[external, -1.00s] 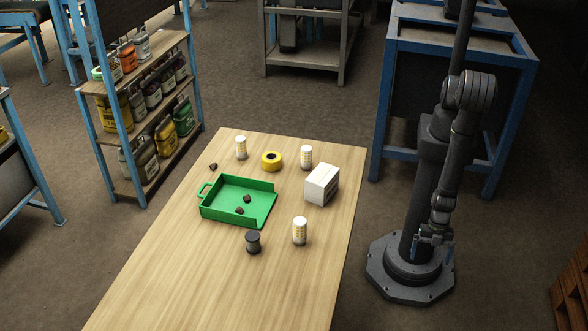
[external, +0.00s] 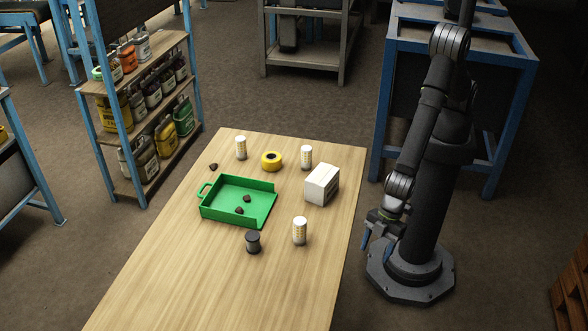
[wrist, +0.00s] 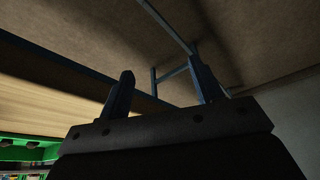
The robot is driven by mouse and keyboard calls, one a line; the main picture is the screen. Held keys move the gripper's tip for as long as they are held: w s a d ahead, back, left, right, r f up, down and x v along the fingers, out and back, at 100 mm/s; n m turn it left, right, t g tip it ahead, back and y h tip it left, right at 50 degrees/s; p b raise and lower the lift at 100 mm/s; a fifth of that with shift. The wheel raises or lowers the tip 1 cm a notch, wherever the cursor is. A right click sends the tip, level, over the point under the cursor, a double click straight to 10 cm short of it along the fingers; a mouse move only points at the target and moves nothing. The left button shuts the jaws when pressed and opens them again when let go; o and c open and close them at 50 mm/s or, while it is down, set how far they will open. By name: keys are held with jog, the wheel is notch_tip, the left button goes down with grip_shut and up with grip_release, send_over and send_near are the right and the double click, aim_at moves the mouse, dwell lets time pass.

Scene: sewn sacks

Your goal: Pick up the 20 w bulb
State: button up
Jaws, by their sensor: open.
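Three similar white bulbs with yellowish segments stand upright on the wooden table: one at the back left (external: 241,148), one at the back right (external: 306,157), and one nearer the front (external: 300,231). I cannot read any wattage on them, so I cannot tell which is the 20 w bulb. My gripper (external: 380,246) hangs beyond the table's right edge, pointing down, apart from all the bulbs. Its two fingers also show in the wrist view (wrist: 162,90), spread apart with nothing between them.
A green tray (external: 222,211) holding dark lumps sits mid-table. A yellow tape roll (external: 271,161), a white box (external: 321,184) and a dark spool (external: 253,242) stand around it. Another dark lump (external: 213,167) lies at the back left. The table's front (external: 200,295) is clear.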

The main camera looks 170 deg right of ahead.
jog(key=w+d+r+m+h, duration=0.1)
jog(key=d+r+m, duration=0.2)
jog(key=d+r, duration=0.75)
jog(key=m, duration=0.2)
send_near(304, 220)
jog(key=shift+g+h, duration=0.3)
jog(key=shift+g, duration=0.1)
jog(key=x, duration=0.9)
jog(key=shift+w+a, duration=0.25)
jog(key=shift+w, duration=0.05)
jog(key=shift+x, duration=2.65)
jog(key=shift+d, duration=0.15)
jog(key=shift+c, duration=0.4)
jog(key=c, duration=1)
